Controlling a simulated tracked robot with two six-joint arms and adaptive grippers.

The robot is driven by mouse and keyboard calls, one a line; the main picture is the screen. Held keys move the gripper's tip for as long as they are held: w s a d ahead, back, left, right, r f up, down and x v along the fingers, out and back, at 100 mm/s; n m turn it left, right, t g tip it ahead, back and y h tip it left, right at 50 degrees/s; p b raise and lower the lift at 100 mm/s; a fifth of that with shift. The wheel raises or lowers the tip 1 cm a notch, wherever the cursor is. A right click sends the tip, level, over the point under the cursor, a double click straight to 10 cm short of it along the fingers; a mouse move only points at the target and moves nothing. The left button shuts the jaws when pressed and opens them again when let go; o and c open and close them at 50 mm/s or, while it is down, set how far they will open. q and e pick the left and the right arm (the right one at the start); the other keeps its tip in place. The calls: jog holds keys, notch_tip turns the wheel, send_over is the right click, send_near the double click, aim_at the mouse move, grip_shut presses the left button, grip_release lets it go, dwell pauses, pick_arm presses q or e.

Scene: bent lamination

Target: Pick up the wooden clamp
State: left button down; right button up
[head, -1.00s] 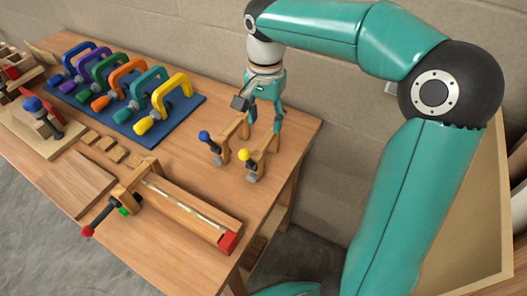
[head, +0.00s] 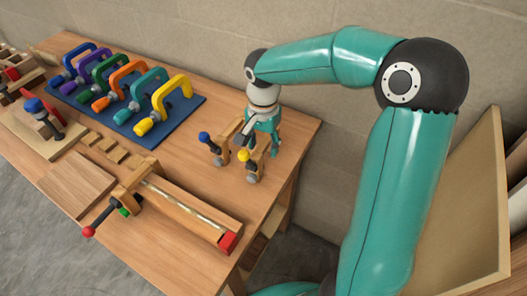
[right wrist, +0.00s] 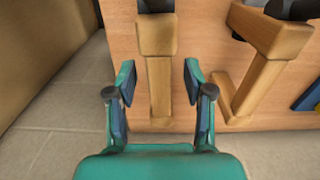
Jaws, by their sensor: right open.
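A small wooden clamp with a yellow knob (head: 243,155) stands near the right end of the workbench. My right gripper (head: 262,146) is at this clamp, reaching down from behind it. In the right wrist view the open fingers (right wrist: 160,82) lie on both sides of the clamp's wooden bar (right wrist: 160,92), with a gap on each side. A similar wooden clamp with a blue knob (head: 205,137) stands beside it, to the right in the right wrist view (right wrist: 262,72). A long wooden bar clamp with red ends (head: 190,210) lies at the front. My left gripper is not seen.
Several coloured clamps stand on a blue board (head: 185,117) at the back. Small wood blocks (head: 103,144) and a flat wooden board (head: 75,182) lie at the front left. The bench (head: 200,165) ends just right of the two small clamps, with a wall behind.

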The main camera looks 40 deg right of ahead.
grip_shut()
jog(key=shift+r, duration=0.2)
notch_tip(320, 180, up, 26)
jog(key=p, duration=0.8)
